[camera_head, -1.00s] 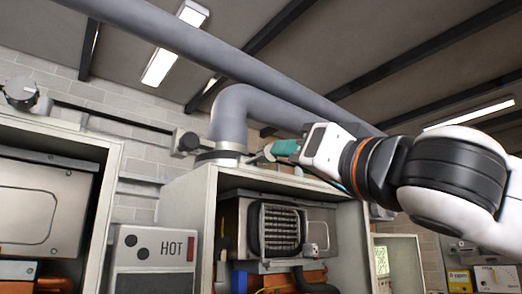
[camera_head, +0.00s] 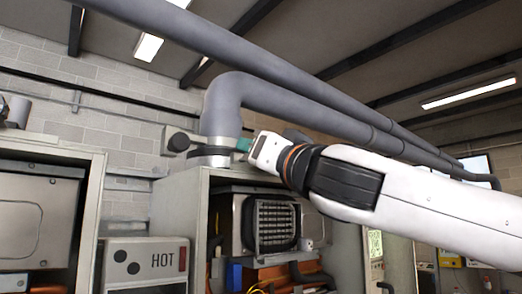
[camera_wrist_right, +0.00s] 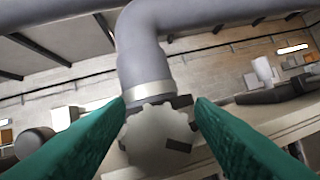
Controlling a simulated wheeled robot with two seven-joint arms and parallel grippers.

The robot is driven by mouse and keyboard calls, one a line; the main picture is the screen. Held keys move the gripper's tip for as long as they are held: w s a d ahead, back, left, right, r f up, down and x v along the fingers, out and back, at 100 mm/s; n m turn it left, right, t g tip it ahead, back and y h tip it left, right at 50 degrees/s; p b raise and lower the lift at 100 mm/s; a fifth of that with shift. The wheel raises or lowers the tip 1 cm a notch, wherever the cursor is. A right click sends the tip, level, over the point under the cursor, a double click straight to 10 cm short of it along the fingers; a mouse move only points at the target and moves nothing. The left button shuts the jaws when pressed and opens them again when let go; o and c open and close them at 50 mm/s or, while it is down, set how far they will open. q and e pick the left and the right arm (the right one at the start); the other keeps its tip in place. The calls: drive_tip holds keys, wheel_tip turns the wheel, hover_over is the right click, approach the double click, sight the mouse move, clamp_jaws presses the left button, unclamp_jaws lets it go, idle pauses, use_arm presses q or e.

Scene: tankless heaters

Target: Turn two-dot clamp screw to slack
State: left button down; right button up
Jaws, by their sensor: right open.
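The clamp collar (camera_head: 209,157) is a pale metal band around the foot of the grey elbow pipe, above the middle cabinet. In the right wrist view, a pale scalloped screw knob (camera_wrist_right: 158,138) sits in front of the collar (camera_wrist_right: 148,91). My right gripper (camera_head: 243,146) reaches in from the right beside the collar. Its green fingers (camera_wrist_right: 161,103) are open, one on each side of the knob; I cannot tell whether they touch it. A dark rectangular mark shows low on the knob. My left gripper is not in view.
The grey elbow pipe (camera_head: 224,100) rises from the cabinet (camera_head: 180,205) and bends right, close above my right arm. A dark round knob on a bracket (camera_head: 178,142) stands left of the collar. Another open cabinet (camera_head: 95,175) is at the left.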

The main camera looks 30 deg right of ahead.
drive_tip(key=shift+a, duration=0.1)
drive_tip(key=c, duration=1)
drive_tip(key=shift+o, duration=0.2)
